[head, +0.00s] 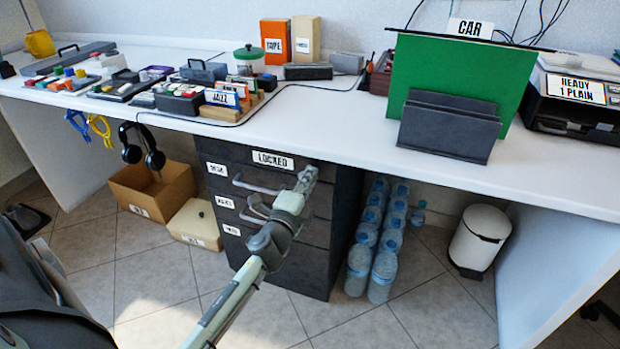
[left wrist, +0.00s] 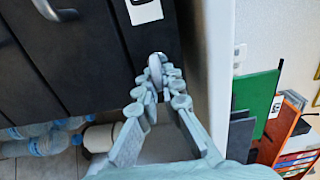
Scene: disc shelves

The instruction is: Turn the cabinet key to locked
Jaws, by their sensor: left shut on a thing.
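The dark drawer cabinet (head: 318,236) stands under the white desk. A white label reading LOCKED (head: 272,160) is at the top of its front. My left gripper (head: 306,180) is at the cabinet's upper right front, beside the label. In the left wrist view, the gripper (left wrist: 158,88) is shut on the grey key (left wrist: 155,63) at the cabinet front (left wrist: 95,45). The fingers hide part of the key, and I cannot tell its exact angle. The key is hidden behind the gripper in the head view. My right gripper is not in view.
Drawer handles (head: 255,187) stick out left of my gripper. The desk top (head: 330,118) overhangs the cabinet. Water bottles (head: 384,270) stand right of it, with a white bin (head: 480,240) further right. A cardboard box (head: 150,192) stands to the left.

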